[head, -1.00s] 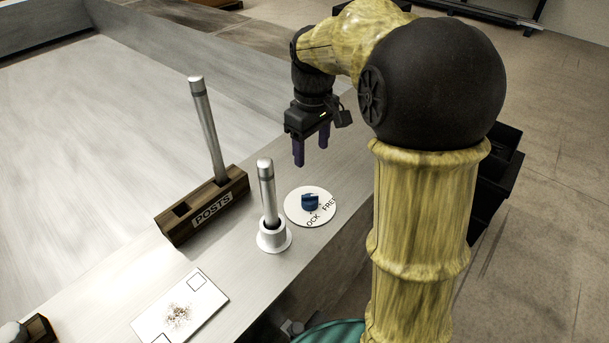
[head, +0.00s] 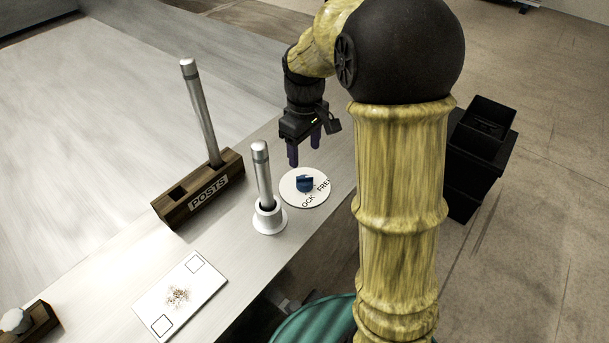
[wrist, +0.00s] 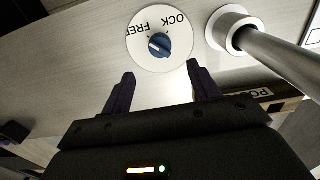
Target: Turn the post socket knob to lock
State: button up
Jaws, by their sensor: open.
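The blue post socket knob (head: 305,184) sits in the middle of a white round dial plate (head: 290,196) lettered "FREE" and partly visible "OCK". The wrist view shows the knob (wrist: 159,45) with a white mark on it, toward the "FREE" side of the dial. My gripper (head: 305,156) is open and empty. It hangs above and just behind the knob, apart from it. In the wrist view the two dark fingers (wrist: 158,82) are spread, with the knob beyond their tips. A metal post (head: 262,172) stands upright in the white socket (head: 270,221) left of the dial.
A wooden block marked "POSTS" (head: 207,193) holds another tilted metal post (head: 199,110). A white card (head: 180,296) with brown specks lies nearer on the bench. A wooden piece with a pale knob (head: 25,322) is at the lower left. Black bins (head: 485,140) stand right of the bench.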

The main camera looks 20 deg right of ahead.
aim_at(305, 177)
notch_tip(305, 177, down, 10)
jog(key=shift+f+p, duration=0.1)
jog(key=shift+p, duration=0.5)
jog(key=c, duration=1)
